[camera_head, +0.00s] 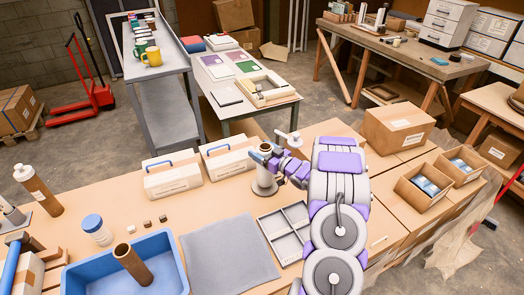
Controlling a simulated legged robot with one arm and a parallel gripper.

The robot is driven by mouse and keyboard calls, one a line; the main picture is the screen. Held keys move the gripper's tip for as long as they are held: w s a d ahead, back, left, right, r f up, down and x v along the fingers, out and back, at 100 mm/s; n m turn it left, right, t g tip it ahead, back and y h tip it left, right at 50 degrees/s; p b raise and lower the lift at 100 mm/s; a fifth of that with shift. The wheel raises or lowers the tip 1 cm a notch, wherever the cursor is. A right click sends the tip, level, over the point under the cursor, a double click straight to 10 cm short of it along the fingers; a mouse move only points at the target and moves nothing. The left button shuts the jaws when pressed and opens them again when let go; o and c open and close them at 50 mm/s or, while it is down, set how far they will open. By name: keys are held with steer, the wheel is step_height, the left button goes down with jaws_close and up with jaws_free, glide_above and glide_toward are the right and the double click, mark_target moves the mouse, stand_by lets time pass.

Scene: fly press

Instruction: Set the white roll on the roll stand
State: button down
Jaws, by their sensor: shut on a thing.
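My gripper (266,156) is at the middle of the workbench, at the end of my arm, and is shut on the white roll. A pale upright cylinder with a brownish opening at its top shows just below the jaws; I take it to be the white roll (265,178). My fingers cover part of it. A wider pale round base, apparently the roll stand (263,190), shows at its foot. I cannot tell whether the roll is seated on it or held just above.
Two white cases (172,181) with blue handles stand left of the gripper. A grey divided tray (287,235) lies in front, beside a grey mat (228,257). A blue bin (82,279) holds a brown tube (132,262). Cardboard boxes (398,127) stand right.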

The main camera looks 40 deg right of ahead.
steer(key=shift+f, duration=0.45)
steer(key=shift+c, duration=1.1)
jaws_free()
steer(key=shift+s, duration=0.1)
steer(key=s+d, duration=0.1)
steer(key=s, duration=0.9)
steer(key=shift+s+d+b, duration=0.3)
steer(key=shift+s+b, duration=0.1)
